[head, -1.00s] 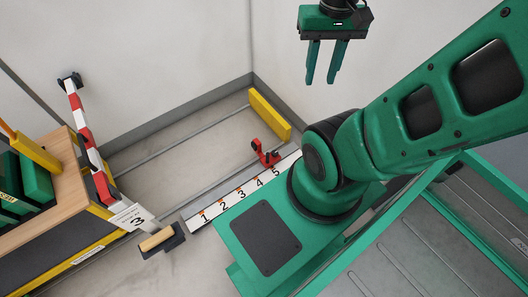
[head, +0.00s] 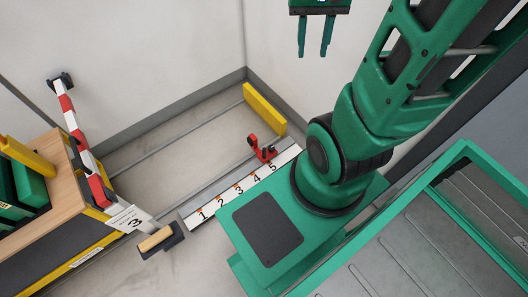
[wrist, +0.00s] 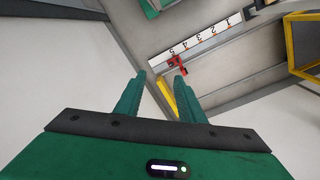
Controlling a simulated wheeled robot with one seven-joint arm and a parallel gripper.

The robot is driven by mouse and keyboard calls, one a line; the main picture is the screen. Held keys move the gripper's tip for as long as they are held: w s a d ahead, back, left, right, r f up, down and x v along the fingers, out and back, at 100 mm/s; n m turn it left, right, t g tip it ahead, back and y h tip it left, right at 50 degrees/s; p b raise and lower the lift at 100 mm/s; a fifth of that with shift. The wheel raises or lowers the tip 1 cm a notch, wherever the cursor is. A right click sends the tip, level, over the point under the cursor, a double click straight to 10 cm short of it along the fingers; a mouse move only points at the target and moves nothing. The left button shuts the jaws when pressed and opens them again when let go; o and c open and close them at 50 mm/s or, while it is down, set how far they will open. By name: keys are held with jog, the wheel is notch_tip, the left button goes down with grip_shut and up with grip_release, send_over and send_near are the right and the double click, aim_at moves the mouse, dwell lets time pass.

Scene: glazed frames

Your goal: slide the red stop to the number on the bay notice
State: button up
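The red stop (head: 262,150) sits on a rail beside the white number strip (head: 235,188), near the 5. In the wrist view the red stop (wrist: 177,65) shows beyond my fingertips, by the 5 end of the strip (wrist: 205,42). The bay notice (head: 128,219) is a white card reading 3, at the near end of the red and white barrier. My gripper (head: 314,52) is high at the top of the head view, apart from the stop. Its two fingers (wrist: 158,82) are spread with nothing between them.
A yellow block (head: 265,109) stands at the far end of the bay. A red and white barrier (head: 77,135) runs along the left, beside a wooden-topped bench (head: 50,185). A wooden-handled black block (head: 158,241) lies near the 1. The bay floor (head: 180,150) is clear.

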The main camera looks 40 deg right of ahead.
jog(key=w+d+f+m, duration=0.1)
jog(key=w+d+f, duration=0.2)
jog(key=w+f, duration=0.7)
jog(key=w+d+f, duration=0.2)
jog(key=w+f, duration=0.8)
jog(key=f, duration=0.1)
jog(key=m, duration=0.3)
send_over(264, 151)
jog(key=shift+y, duration=0.3)
jog(key=f, duration=4.7)
jog(key=shift+w+d+f, duration=0.35)
jog(key=shift+w, duration=0.05)
notch_tip(264, 151, down, 10)
jog(key=shift+f, duration=0.15)
